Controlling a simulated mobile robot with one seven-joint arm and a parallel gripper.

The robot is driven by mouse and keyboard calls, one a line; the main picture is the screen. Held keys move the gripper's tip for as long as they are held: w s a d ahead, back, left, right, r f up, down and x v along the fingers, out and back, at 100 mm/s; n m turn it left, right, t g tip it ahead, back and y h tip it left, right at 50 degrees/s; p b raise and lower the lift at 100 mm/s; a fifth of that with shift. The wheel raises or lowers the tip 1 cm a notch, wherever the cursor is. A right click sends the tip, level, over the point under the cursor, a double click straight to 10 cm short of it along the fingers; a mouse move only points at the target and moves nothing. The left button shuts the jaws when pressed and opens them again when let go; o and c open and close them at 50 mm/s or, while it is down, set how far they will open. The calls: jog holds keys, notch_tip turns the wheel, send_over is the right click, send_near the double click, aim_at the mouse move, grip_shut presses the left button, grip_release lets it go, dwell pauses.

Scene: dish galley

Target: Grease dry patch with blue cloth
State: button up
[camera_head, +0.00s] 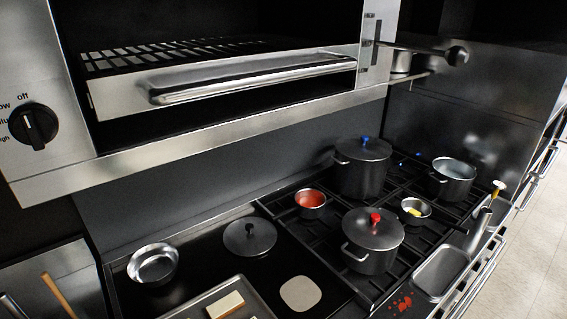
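A pale beige patch (300,294) with rounded corners lies on the black flat cooking plate (205,255), near the bottom middle of the head view. It looks like the dry patch. I cannot make out a blue cloth anywhere; the only blue I see is a lid knob and a tiny spot by the burners. A pale block with a brown side (226,304) lies on a metal tray (252,301) just left of the patch. My gripper is not in view.
A lidded pot with a blue knob (362,172), one with a red knob (374,245) and an open pot (452,184) stand on the burners. A bowl (153,266) and a lid (249,238) sit on the plate. A grill with a handle (250,80) overhangs the back.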

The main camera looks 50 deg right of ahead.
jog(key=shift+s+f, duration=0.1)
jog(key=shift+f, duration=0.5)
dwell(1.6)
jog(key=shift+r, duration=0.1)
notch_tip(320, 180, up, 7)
jog(key=p, duration=0.7)
dwell(1.1)
